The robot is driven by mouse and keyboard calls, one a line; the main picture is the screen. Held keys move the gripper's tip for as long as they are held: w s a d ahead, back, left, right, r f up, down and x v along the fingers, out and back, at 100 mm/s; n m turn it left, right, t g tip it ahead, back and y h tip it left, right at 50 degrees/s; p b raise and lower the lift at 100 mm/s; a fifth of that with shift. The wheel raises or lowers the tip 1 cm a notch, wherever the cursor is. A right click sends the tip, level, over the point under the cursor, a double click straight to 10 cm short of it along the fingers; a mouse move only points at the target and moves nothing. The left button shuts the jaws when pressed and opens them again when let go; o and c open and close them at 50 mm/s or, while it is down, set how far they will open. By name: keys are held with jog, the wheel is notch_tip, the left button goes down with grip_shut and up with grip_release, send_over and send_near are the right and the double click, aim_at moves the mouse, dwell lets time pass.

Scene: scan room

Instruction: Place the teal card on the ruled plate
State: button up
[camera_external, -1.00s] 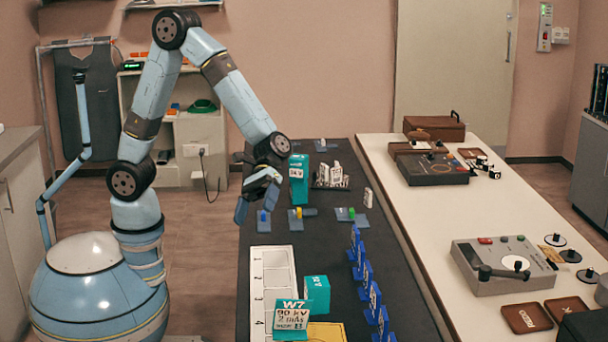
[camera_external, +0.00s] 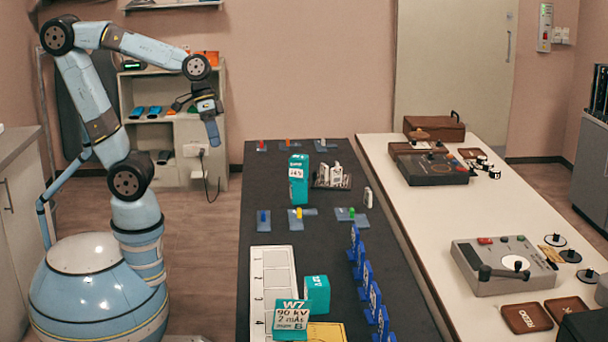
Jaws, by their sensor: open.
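A teal card marked "W7 90 kV 2 mAs" (camera_external: 292,313) stands tilted at the near end of the dark table. It is in front of the lower part of the white ruled plate (camera_external: 279,277), which has numbered rows, and hides part of it. I cannot tell whether the card touches the plate. Another teal piece (camera_external: 317,293) stands just right of the plate, and a tall teal one (camera_external: 298,180) stands farther back. My gripper (camera_external: 197,117) is open and empty, raised left of the table and well away from these pieces.
Blue upright pieces (camera_external: 367,283) stand in a row along the table's right side. A yellow sheet (camera_external: 326,332) lies at the near edge. Small slides with coloured knobs (camera_external: 301,217) and a dark rack (camera_external: 331,180) stand farther back. Bare dark surface lies between them.

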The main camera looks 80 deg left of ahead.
jog(key=s+a+r+t+y, duration=0.1)
jog(key=s+a, duration=0.1)
jog(key=a, duration=0.3)
jog(key=s+a+r+m+t+y, duration=0.1)
jog(key=s+a+y, duration=0.1)
jog(key=a, duration=0.3)
jog(key=shift+s+r+t, duration=0.35)
jog(key=shift+s+t, duration=0.05)
jog(key=shift+s, duration=0.35)
